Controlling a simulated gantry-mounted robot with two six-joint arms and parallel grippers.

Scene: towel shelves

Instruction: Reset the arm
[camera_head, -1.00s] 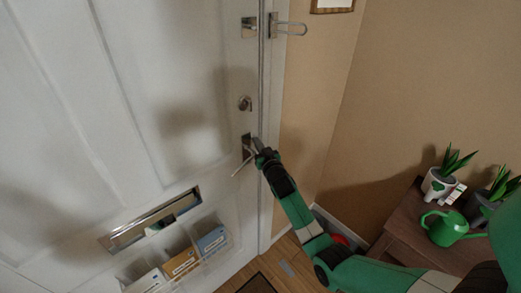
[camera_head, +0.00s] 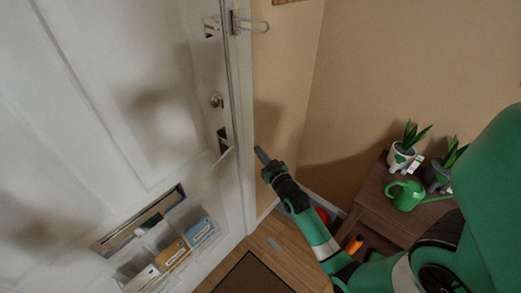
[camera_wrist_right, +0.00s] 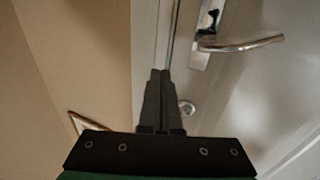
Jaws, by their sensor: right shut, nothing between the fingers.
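My right gripper (camera_head: 261,156) is shut and empty in the head view, in front of the tan wall to the right of the door frame. It stands apart from the door handle (camera_head: 223,158), which is on the white door (camera_head: 120,110) to its left. In the right wrist view, my shut right gripper (camera_wrist_right: 160,75) has its fingers together with nothing between them. The lever handle (camera_wrist_right: 240,44) shows there at the upper right, clear of the fingers. My left gripper is not in view.
A round lock knob (camera_head: 216,100) and a latch (camera_head: 250,23) are above the handle. A mail slot (camera_head: 140,220) and a holder with boxes (camera_head: 172,254) are low on the door. A wooden table (camera_head: 372,195) with plants and a green watering can (camera_head: 405,196) stands right. A dark mat (camera_head: 252,275) lies below.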

